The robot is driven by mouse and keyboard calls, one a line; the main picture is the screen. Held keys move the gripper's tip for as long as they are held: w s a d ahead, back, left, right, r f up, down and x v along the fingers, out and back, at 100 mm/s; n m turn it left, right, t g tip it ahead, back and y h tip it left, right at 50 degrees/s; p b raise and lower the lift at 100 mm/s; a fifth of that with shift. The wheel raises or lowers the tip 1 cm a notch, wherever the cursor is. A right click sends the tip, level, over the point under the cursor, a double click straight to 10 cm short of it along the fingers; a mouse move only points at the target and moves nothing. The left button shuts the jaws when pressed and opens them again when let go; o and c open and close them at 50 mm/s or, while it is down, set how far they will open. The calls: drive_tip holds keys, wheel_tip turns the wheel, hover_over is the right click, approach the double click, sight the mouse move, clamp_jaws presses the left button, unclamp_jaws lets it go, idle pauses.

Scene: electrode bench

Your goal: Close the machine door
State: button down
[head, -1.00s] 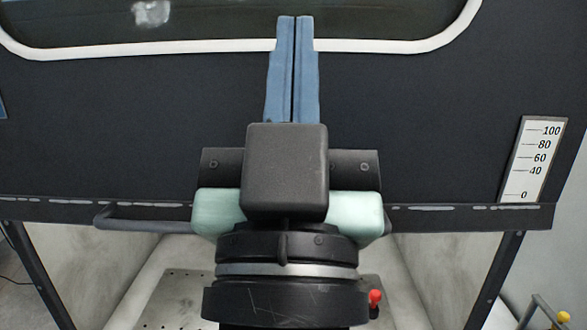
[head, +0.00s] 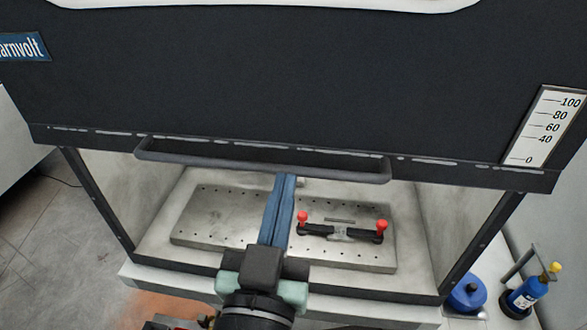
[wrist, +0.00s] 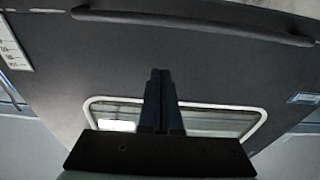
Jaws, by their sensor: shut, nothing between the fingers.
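The machine door (head: 300,75) is a dark panel, raised, with the chamber below it open. Its grey bar handle (head: 220,158) runs along the lower edge. In the wrist view, the door (wrist: 70,70) appears upside down, with the handle (wrist: 200,22) at the top and the white-framed window (wrist: 215,120) lower. My gripper (head: 286,177) is shut and empty, its blue fingers together. In the head view its tips appear just below the handle; I cannot tell whether they touch it. In the wrist view the fingertips (wrist: 160,72) overlap the door panel.
Inside the chamber a perforated plate (head: 210,217) carries a black clamp-like part with red knobs (head: 342,232). A scale (head: 545,128) is on the door's right. A blue round object (head: 467,292) and a blue bottle (head: 527,292) stand outside at lower right.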

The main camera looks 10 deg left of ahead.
drive_tip(key=w, duration=0.1)
drive_tip(key=r+b, duration=0.2)
drive_tip(key=b, duration=0.4)
hover_over(293, 170)
drive_tip(key=f+b, duration=0.1)
drive_tip(key=s+f+b, duration=0.1)
drive_tip(key=f, duration=0.1)
drive_tip(key=f+b, duration=0.1)
drive_tip(key=shift+s+d+f, duration=0.1)
drive_tip(key=shift+s+f, duration=0.2)
